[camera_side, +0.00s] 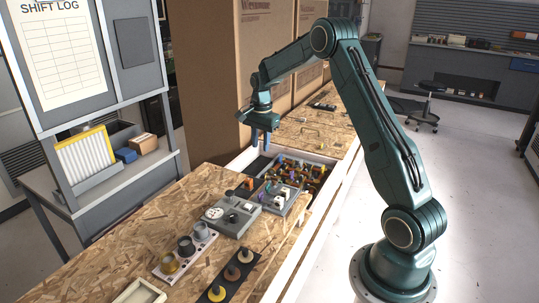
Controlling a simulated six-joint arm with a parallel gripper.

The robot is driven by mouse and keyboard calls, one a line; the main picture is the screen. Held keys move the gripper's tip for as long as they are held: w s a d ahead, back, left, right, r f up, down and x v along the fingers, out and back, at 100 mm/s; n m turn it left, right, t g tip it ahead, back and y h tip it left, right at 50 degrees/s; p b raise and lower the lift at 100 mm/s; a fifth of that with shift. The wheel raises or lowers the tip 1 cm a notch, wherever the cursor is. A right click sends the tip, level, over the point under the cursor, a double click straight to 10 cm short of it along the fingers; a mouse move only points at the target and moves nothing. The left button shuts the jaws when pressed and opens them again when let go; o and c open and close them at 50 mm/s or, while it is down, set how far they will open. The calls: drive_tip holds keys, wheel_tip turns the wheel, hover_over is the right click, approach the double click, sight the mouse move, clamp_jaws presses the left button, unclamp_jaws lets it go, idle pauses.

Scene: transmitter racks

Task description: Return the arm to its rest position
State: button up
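My gripper (261,140) hangs at the end of my arm, pointing down above the far side of the wooden workbench (110,262). It is over the area beside a bin of mixed small parts (332,161). The fingers are small and partly merged in this view, so I cannot tell whether they are open or shut. No held object can be made out. My arm is bent, with its elbow high and its forearm reaching left.
A grey device with dials (232,216), a white strip with round knobs (186,252) and a black strip with knobs (231,275) lie on the bench. Large cardboard boxes (215,75) stand close behind my gripper. Open floor (455,185) lies to the right.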

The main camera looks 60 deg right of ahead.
drive_tip(key=s+a+r+n+t, duration=0.1)
drive_tip(key=s+a+r+n, duration=0.4)
drive_tip(key=a+r, duration=0.35)
drive_tip(key=s+a+r+n+t, duration=0.1)
drive_tip(key=s+a+r+n, duration=0.3)
drive_tip(key=s+a+r, duration=0.35)
drive_tip(key=s+a+n+t, duration=0.3)
drive_tip(key=s+a+n, duration=0.6)
drive_tip(key=s, duration=0.7)
drive_tip(key=shift+a+n, duration=0.4)
drive_tip(key=shift+a, duration=0.85)
